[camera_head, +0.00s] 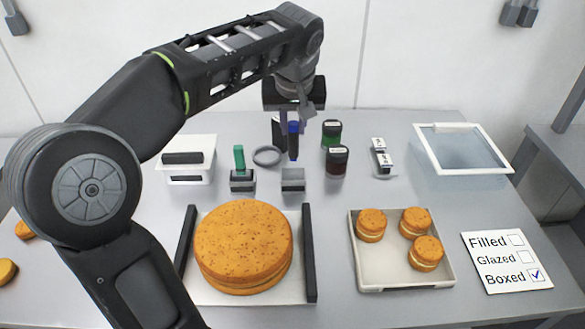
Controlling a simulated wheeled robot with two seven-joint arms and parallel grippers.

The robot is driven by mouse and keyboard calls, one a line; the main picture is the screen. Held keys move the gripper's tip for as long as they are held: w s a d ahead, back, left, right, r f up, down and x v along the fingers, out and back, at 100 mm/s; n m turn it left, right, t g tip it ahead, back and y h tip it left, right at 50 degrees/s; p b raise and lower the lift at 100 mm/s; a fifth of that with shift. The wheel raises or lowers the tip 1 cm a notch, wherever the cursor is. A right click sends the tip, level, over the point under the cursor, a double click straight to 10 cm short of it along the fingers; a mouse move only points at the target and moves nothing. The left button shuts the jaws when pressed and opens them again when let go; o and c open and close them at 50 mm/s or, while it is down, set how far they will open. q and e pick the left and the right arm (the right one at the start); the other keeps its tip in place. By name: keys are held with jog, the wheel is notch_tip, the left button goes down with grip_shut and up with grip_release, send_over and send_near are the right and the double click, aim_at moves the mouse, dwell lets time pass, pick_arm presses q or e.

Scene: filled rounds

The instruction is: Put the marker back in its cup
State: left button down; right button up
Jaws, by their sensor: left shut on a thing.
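A small square grey cup (293,181) is directly below the marker. A second cup (242,183) to the left holds a green marker (239,158) upright. My right gripper is not in view.
A dark ring (267,156) lies behind the cups. Two jars, green (332,134) and dark red (337,161), stand close to the right. A large round cake (243,245) on a board is in front. A tray (372,278) of small cakes and a checklist card (506,262) lie right.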

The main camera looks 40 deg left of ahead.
aim_at(293, 149)
pick_arm(q)
notch_tip(293, 149, down, 4)
jog(key=shift+f, duration=0.25)
jog(key=shift+f, duration=1.85)
jog(key=shift+f, duration=0.2)
jog(key=c, duration=1.3)
grip_release()
jog(key=shift+o, duration=0.2)
jog(key=shift+r, duration=0.1)
